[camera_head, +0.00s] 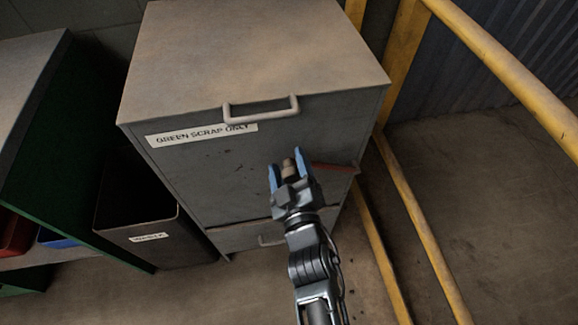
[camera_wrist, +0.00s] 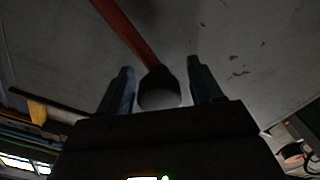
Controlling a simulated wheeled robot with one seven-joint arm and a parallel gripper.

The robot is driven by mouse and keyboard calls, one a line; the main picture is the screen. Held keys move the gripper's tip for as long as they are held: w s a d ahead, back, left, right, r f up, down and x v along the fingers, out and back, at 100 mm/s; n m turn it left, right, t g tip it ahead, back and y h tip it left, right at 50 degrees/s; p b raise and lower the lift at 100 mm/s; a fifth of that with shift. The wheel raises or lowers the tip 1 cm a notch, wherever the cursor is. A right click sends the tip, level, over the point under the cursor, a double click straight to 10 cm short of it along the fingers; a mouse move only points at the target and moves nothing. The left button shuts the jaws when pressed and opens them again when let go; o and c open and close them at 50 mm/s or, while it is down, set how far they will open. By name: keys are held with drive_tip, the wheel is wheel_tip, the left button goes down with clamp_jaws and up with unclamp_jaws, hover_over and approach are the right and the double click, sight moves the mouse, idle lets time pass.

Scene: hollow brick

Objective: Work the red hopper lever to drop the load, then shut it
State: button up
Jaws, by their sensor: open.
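The grey hopper cabinet (camera_head: 190,170) stands in the middle of the head view, with a label reading "GREEN SCRAP ONLY" (camera_head: 202,134). The red lever (camera_head: 335,168) crosses the right part of its front, roughly level. In the wrist view the red lever (camera_wrist: 126,32) runs down from the top to a dark rounded knob (camera_wrist: 158,88). My gripper (camera_head: 286,165) is in front of the cabinet, its blue fingers apart. In the wrist view the knob shows between the two fingers of my gripper (camera_wrist: 160,78), with gaps at both sides. Contact is not visible.
A pale handle (camera_head: 262,110) sits at the cabinet's top front edge. A lower panel with a small handle (camera_head: 271,240) is below. Yellow rails (camera_head: 420,215) stand close on the right. A dark waste bin (camera_head: 145,225) and green shelving (camera_head: 60,160) are on the left.

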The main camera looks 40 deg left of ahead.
clamp_jaws()
idle(0.7)
